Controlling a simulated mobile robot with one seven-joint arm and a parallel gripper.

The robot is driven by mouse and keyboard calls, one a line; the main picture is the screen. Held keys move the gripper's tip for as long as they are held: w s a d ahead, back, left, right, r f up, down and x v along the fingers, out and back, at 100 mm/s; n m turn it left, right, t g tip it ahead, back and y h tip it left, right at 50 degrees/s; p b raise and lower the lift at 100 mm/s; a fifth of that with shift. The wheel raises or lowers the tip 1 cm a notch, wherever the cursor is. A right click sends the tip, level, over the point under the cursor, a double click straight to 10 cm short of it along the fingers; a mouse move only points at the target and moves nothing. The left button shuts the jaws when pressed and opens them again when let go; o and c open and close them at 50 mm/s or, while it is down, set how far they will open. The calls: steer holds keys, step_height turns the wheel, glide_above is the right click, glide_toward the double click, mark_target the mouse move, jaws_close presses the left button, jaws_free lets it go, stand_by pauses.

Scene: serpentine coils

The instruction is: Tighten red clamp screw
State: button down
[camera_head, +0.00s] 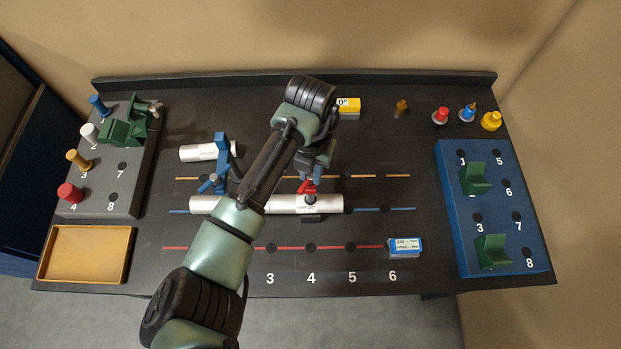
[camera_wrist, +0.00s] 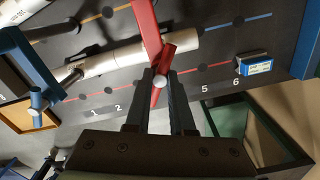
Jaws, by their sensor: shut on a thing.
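The red clamp (camera_head: 307,187) sits over a long white tube (camera_head: 330,204) on the blue line near the table's middle. In the wrist view the red clamp's upright part (camera_wrist: 146,25) rises over the tube, with its red screw (camera_wrist: 164,66) pointing toward my fingers. My gripper (camera_wrist: 160,90) is shut on the red screw, its two dark fingers on either side. In the head view my gripper (camera_head: 309,176) comes down on the clamp from above, and my arm hides part of the tube.
A blue-labelled box (camera_head: 405,246) is at front right, and a yellow tray (camera_head: 85,276) at front left. A blue rack (camera_head: 500,205) stands right.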

steer(key=shift+f+m+b, duration=0.2)
steer(key=shift+m+b, duration=0.6)
steer(key=shift+b, duration=1.95)
steer(key=shift+r+m+b, duration=0.35)
steer(key=shift+m+b, duration=0.05)
steer(key=shift+b, duration=0.25)
steer(key=c, duration=0.8)
jaws_free()
steer(key=shift+o, duration=0.2)
step_height(320, 180, up, 13)
steer(key=b, duration=0.3)
